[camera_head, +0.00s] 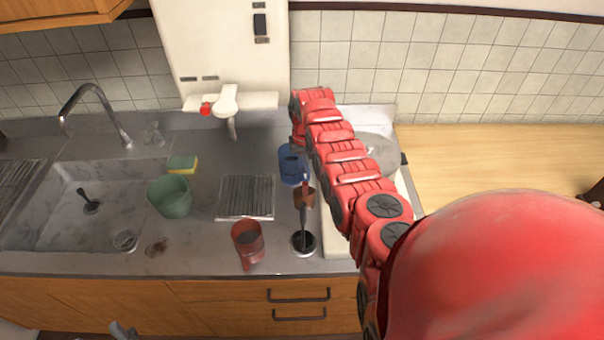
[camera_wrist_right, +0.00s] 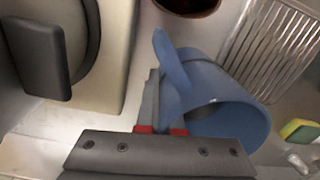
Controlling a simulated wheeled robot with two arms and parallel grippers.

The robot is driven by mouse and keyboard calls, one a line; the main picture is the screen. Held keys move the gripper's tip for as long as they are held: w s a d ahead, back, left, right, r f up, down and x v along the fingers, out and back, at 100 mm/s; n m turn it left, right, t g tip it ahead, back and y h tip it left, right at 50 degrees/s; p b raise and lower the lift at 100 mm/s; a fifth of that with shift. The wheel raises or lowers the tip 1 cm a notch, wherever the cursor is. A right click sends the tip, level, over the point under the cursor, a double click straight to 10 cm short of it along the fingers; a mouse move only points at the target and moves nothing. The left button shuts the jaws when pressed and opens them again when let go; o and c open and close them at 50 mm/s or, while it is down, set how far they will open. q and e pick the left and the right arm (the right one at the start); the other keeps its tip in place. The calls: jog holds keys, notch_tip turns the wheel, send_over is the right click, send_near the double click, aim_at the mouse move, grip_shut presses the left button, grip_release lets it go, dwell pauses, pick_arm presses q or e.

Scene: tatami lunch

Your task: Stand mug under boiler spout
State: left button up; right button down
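A blue mug (camera_head: 291,166) is at the right of the grey counter, beside the metal drip grate (camera_head: 247,213). In the right wrist view the blue mug (camera_wrist_right: 225,85) looks tilted, its mouth towards the lower right. My right gripper (camera_wrist_right: 164,98) is at its handle, fingers close together; one finger is mostly hidden behind the blue handle. They look shut on it. The white boiler (camera_head: 222,45) hangs on the wall; its spout (camera_head: 231,128) is above the back of the grate, left of the mug. My left gripper is out of view.
A red mug (camera_head: 248,240) stands near the front edge. A brown thing (camera_head: 304,197) and a black round-ended utensil (camera_head: 303,243) are close to the blue mug. A green cup (camera_head: 170,196), sponge (camera_head: 182,164) and sink (camera_head: 60,200) are left. The grate is clear.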

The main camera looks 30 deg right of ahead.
jog(key=f, duration=0.3)
jog(key=shift+s+f, duration=0.2)
jog(key=shift+f, duration=0.2)
jog(key=shift+w+d+f, duration=0.1)
jog(key=shift+w+f, duration=0.2)
jog(key=shift+s, duration=0.25)
jog(key=c, duration=1.1)
grip_release()
jog(key=shift+w+f, duration=0.1)
jog(key=shift+w, duration=0.05)
